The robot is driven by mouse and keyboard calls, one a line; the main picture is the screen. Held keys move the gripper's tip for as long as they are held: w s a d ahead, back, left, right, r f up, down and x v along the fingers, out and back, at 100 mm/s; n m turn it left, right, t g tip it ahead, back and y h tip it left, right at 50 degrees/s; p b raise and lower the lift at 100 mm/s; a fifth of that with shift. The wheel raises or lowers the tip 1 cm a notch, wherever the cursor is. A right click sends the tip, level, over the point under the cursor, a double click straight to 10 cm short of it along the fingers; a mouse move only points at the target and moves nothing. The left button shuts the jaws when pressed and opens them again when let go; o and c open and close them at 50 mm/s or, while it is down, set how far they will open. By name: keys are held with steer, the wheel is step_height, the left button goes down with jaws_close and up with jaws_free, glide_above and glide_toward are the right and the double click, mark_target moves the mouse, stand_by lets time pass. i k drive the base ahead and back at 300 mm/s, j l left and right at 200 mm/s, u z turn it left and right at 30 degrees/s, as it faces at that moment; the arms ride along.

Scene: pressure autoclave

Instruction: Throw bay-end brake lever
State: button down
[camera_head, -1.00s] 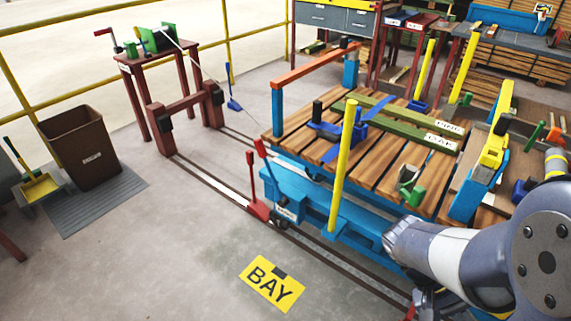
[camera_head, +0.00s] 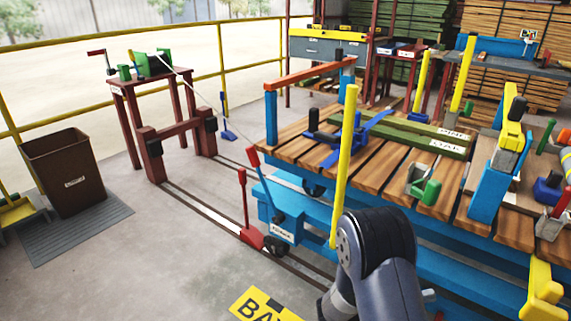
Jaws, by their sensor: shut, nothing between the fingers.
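The other red lever (camera_head: 244,195) stands upright on a red block (camera_head: 251,238) at the rail. I cannot tell for certain which is the brake lever. My grey arm shows at the lower middle, right of both levers and apart from them. My gripper is outside the picture.
A yellow post (camera_head: 345,165) rises between my arm and the cart's deck (camera_head: 300,150). Rails (camera_head: 205,208) run to a dark red winch stand (camera_head: 150,85) with a cable. A brown bin (camera_head: 65,175) stands left. The floor left of the rails, by the yellow BAY sign (camera_head: 262,305), is clear.

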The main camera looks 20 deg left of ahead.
mark_target(278, 219)
steer(key=i+j+u, duration=0.1)
steer(key=j, duration=0.4)
steer(key=i+j, duration=0.35)
steer(key=i+j+u, duration=0.15)
steer(key=j, duration=0.45)
steer(key=i+j, duration=0.3)
steer(key=j, duration=0.15)
steer(key=i+j+u, duration=0.15)
steer(key=j, duration=0.3)
steer(key=i+j, duration=0.4)
steer(key=k+j+u, duration=0.05)
